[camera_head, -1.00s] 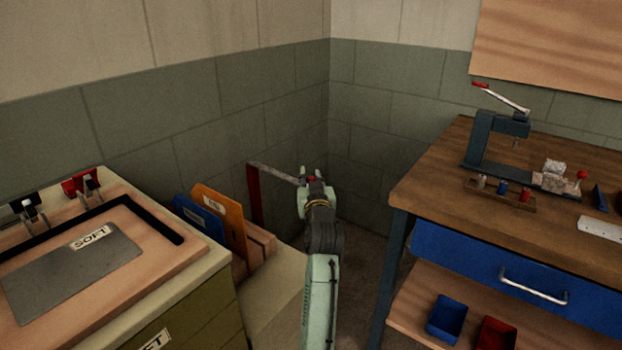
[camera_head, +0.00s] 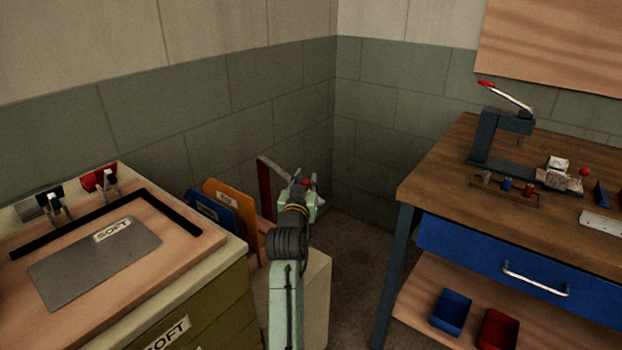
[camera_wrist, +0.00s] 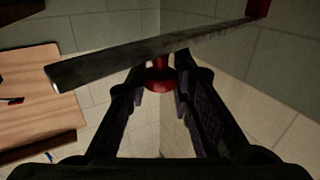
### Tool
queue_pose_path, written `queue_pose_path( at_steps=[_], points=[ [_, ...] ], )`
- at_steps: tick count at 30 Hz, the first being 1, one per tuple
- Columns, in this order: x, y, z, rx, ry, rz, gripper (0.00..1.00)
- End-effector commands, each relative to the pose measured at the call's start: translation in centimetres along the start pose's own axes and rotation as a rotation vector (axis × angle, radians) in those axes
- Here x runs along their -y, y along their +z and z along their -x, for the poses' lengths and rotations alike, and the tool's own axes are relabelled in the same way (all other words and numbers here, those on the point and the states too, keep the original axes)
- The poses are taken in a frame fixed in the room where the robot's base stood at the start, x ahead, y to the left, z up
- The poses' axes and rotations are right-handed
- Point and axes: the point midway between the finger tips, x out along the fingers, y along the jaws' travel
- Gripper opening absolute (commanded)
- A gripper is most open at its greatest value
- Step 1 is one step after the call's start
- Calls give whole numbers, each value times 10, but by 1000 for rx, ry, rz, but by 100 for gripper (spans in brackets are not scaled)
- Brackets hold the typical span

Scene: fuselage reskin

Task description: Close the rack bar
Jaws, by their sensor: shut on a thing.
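The rack bar (camera_head: 274,168) is a grey flat bar running from the top of a red post (camera_head: 265,190) toward my gripper (camera_head: 304,188). In the wrist view the bar (camera_wrist: 150,55) crosses the upper picture at a slant, with the red post (camera_wrist: 258,8) at upper right. A red knob (camera_wrist: 160,76) on the bar sits between the fingers of my gripper (camera_wrist: 160,88), which is shut on it. The rack holds an orange board (camera_head: 232,208) and a blue board (camera_head: 207,212), left of the post. The rack's lower part is partly hidden by my arm.
A green cabinet (camera_head: 205,309) with a wooden top and a grey sheet (camera_head: 95,262) stands at left. A workbench (camera_head: 440,165) with a lever press (camera_head: 497,135) stands at right. Bare floor (camera_head: 350,245) lies between them, and walls meet behind the rack.

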Motion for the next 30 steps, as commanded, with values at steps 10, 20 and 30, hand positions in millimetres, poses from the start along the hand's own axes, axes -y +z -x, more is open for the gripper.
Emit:
queue_pose_path(
  at_steps=[10,20,30],
  points=[
    [2,1,3,-1,13,0,0],
    [2,0,3,-1,13,0,39],
    [2,0,4,-1,13,0,41]
  ],
)
